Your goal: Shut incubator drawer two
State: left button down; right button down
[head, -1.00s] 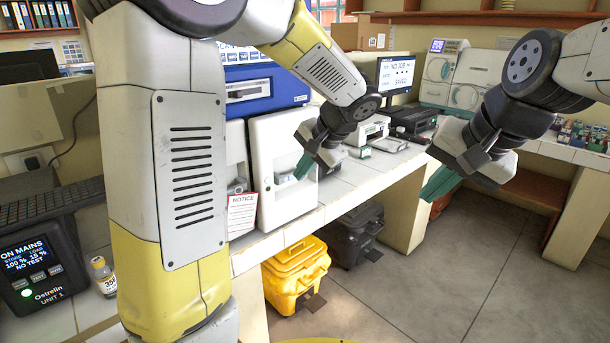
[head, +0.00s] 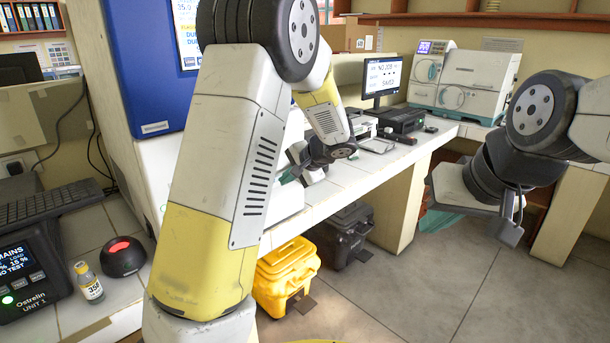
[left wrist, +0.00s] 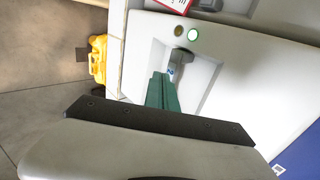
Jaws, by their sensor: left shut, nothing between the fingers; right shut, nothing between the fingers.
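The blue and white incubator (head: 128,65) stands at the left of the head view, largely covered by my left arm. In the left wrist view a white drawer front (left wrist: 255,75) has a recess with a grey handle (left wrist: 181,57) and two small round lights, one lit green. My left gripper's shut green fingers (left wrist: 163,92) point at the handle from close by; I cannot tell if they touch it. In the head view my left gripper (head: 288,176) is partly hidden by my arm. The drawer's number and opening are unclear. My right gripper (head: 440,219) is shut, over the floor.
A yellow bin (head: 285,275) and a dark bin (head: 345,232) stand on the floor under the bench (head: 345,190). A small bottle (head: 88,282), a black device with a red light (head: 122,256) and a keyboard (head: 50,202) are at the left. Floor at right is clear.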

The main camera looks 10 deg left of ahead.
pick_arm(q)
jog(key=shift+w+a, duration=0.75)
jog(key=shift+a, duration=0.2)
jog(key=w+a, duration=0.1)
jog(key=a, duration=0.1)
jog(key=w+a, duration=0.2)
